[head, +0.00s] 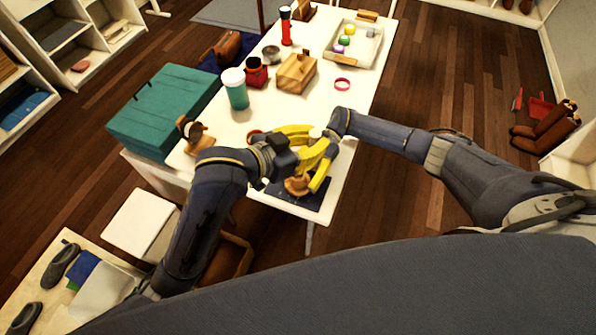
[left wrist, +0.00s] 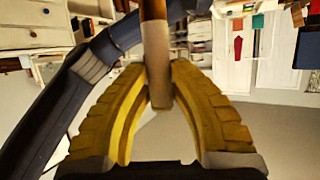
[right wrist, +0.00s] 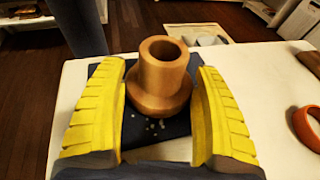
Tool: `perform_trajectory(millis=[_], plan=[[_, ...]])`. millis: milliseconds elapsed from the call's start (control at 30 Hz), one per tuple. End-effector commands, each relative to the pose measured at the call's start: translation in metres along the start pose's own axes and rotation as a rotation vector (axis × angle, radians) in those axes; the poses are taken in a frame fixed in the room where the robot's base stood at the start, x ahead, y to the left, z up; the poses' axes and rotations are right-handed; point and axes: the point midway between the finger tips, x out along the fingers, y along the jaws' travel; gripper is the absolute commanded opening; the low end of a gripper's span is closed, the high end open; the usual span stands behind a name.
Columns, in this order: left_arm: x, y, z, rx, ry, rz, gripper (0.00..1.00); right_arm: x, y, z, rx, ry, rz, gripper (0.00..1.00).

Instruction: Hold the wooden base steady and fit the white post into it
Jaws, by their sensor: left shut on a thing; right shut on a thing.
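The wooden base (right wrist: 160,80) is a brown turned piece with a round hollow socket on top. It stands upright on a dark mat (head: 262,190) near the table's end; it also shows in the head view (head: 297,186). My right gripper (head: 308,178) is shut around its sides, one yellow finger on each side. My left gripper (head: 311,134) is shut on the white post (left wrist: 157,75), which shows pale between the fingertips with a brown part above it in the left wrist view. The post is apart from the base, and the socket looks empty. Its far end is hidden.
An orange-brown ring (right wrist: 308,128) lies beside the mat. The table's right side is mostly clear.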

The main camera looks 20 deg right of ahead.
Motion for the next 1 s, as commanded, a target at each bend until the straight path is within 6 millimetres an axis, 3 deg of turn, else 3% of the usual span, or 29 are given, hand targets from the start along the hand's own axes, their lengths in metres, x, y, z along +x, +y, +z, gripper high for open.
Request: perform_trajectory(millis=[100, 267, 700, 1000], plan=[[0.011, 0.011, 0.010, -0.039, 0.001, -0.070, 0.00, 0.000, 0.000, 0.000, 0.000, 0.000, 0.000, 0.53], [0.019, 0.008, 0.022, -0.086, -0.001, -0.191, 0.00, 0.000, 0.000, 0.000, 0.000, 0.000, 0.000, 0.53], [0.007, -0.038, 0.034, -0.184, -0.002, -0.445, 0.00, 0.000, 0.000, 0.000, 0.000, 0.000, 0.000, 0.53], [0.020, -0.045, 0.074, -0.192, -0.006, -0.467, 0.00, 0.000, 0.000, 0.000, 0.001, 0.000, 0.000, 0.53]])
